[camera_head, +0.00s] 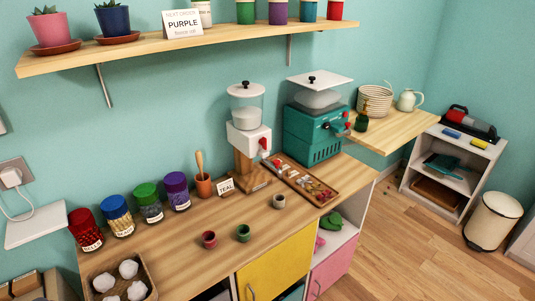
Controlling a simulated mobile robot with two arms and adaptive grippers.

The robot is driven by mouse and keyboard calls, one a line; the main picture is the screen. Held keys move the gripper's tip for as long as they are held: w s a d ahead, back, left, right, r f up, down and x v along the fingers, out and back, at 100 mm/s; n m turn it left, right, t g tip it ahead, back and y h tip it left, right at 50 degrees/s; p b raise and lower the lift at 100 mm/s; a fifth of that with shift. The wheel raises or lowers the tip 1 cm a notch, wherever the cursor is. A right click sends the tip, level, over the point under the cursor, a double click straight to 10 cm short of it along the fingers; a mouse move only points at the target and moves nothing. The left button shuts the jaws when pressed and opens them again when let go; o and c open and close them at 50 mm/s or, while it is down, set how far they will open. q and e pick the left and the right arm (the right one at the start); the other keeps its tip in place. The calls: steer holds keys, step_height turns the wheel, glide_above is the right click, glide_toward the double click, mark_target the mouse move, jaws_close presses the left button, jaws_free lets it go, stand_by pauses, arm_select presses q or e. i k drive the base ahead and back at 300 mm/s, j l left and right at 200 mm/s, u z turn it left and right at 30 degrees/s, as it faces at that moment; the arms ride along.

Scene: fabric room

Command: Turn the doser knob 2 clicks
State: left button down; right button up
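A white doser (249,138) with a clear hopper and black-knobbed lid stands on a wooden stand on the counter, at mid picture. Its red knob (264,144) is on the front right; its exact angle is too small to read. A teal machine (315,135) with a clear hopper stands behind it to the right and has a small red knob (348,126). Neither of my grippers is in view.
The wooden counter (185,235) holds labelled jars (148,203), a mortar-like pot (203,186), small cups (243,233), a tray of small items (325,196) and a box of white balls (150,280). A wall shelf (240,34) hangs above.

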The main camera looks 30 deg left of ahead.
mark_target(263, 142)
steer(key=i+l+u, duration=0.1)
steer(key=u, duration=0.25)
steer(key=i+l+u, duration=0.1)
steer(key=u, duration=0.25)
